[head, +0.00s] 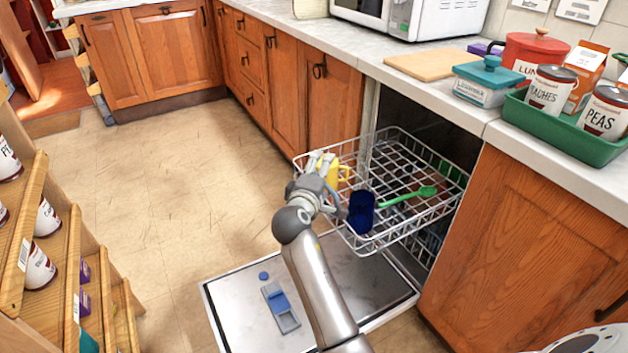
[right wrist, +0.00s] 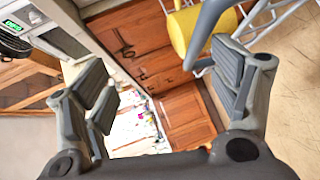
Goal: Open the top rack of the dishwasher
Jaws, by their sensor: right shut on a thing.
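The dishwasher's top rack (head: 432,213), a white wire basket, is pulled out of the dark opening under the counter. It holds a yellow mug (head: 340,173), a dark blue cup (head: 361,212) and a green spoon (head: 408,196). My right gripper (head: 322,178) is at the rack's front left corner, shut on the rack; it partly hides the mug and that corner. In the right wrist view, the fingers (right wrist: 168,92) stand apart, with rack wires (right wrist: 270,18) and the yellow mug at the top; the exact contact is unclear. My left gripper is not in view.
The dishwasher door (head: 376,284) lies folded down below the rack, with my arm above it. Cabinets (head: 336,108) stand on both sides of the opening. A shelf with cans (head: 60,245) stands at left. The floor (head: 180,165) between is clear.

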